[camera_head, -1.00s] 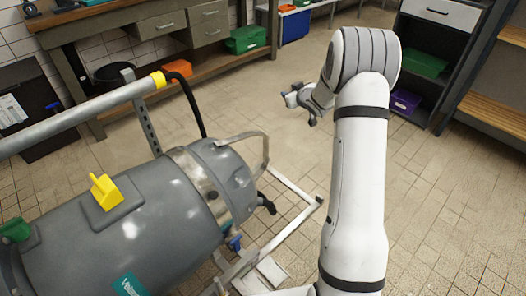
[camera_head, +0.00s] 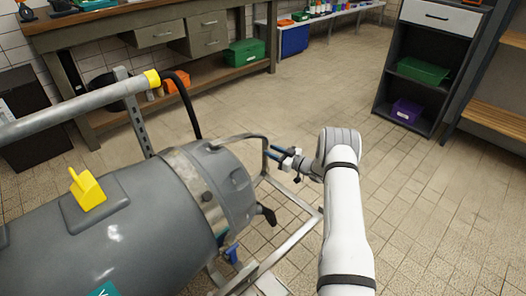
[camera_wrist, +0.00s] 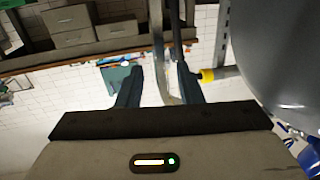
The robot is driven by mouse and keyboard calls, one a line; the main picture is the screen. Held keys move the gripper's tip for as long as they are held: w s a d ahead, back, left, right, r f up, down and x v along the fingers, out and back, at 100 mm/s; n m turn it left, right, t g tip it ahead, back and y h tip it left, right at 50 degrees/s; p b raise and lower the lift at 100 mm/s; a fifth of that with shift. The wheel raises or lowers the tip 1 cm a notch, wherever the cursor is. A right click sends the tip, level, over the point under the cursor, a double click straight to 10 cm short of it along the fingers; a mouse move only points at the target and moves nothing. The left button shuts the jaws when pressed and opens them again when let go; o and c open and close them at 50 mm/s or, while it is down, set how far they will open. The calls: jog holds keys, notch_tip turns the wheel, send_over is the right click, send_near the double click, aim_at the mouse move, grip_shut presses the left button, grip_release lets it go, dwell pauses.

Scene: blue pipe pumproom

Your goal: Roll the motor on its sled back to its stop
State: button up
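The grey motor (camera_head: 120,235) lies at the left in the head view, with a metal band (camera_head: 196,190) near its end. Its grey end also shows at the right of the wrist view (camera_wrist: 285,45). A hoop-shaped handle (camera_head: 250,137) stands out from that end. The pale metal sled frame (camera_head: 300,235) shows below and right of the motor. My gripper (camera_head: 271,152) is beside the hoop. In the wrist view its two fingers (camera_wrist: 160,82) are apart, with a pale curved bar (camera_wrist: 157,35) seen in the gap. I cannot tell whether they touch it.
A pipe (camera_head: 75,110) with a yellow collar and a black hose (camera_head: 187,100) run above the motor. A yellow lever (camera_head: 87,188) is on its top. A workbench (camera_head: 110,20) stands behind. A shelf unit (camera_head: 405,100) stands back right. Floor at the right is clear.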

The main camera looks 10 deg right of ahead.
aim_at(265, 148)
jog(key=shift+b+x, duration=0.4)
jog(key=shift+x, duration=1.65)
jog(key=shift+c, duration=0.4)
grip_shut()
